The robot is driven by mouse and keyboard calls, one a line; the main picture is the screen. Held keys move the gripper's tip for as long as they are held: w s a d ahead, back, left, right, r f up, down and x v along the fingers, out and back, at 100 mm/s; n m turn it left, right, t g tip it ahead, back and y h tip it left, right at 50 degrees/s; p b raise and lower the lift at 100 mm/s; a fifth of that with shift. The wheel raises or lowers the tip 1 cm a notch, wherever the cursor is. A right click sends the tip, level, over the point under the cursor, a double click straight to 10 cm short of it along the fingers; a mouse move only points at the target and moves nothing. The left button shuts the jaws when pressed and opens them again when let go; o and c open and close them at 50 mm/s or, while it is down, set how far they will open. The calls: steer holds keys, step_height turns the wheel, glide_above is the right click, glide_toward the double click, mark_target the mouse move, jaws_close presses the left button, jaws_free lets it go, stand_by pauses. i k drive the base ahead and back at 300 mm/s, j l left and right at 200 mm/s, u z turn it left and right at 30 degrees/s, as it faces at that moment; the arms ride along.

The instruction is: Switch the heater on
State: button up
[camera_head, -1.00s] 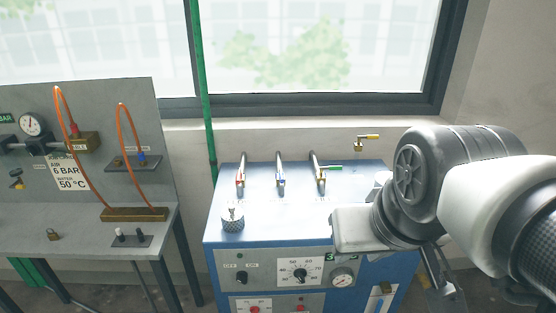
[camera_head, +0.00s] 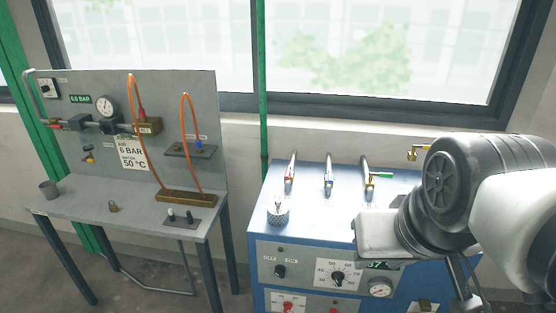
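The blue heater cabinet (camera_head: 306,236) stands in the middle right. On its grey front panel a black OFF/ON knob (camera_head: 280,271) sits at the left, under its labels. Which label the knob points to is too small to tell. To its right is a black dial (camera_head: 337,279) with a numbered scale, then a round gauge (camera_head: 380,288) with a green display partly hidden above it. My arm reaches in from the right, over the cabinet's right side. The end of my gripper (camera_head: 467,303) shows only in part at the lower right, apart from the knob; its fingers are unclear.
Three valves with coloured handles (camera_head: 328,181) rise from the cabinet top. A green pipe (camera_head: 263,100) runs up the window.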

mark_target(280, 270)
steer(key=u, duration=0.5)
steer(key=j+z, duration=0.1)
steer(key=i+l+u, duration=0.1)
steer(key=l+u, duration=0.45)
steer(key=l, duration=0.15)
steer(key=i, duration=0.05)
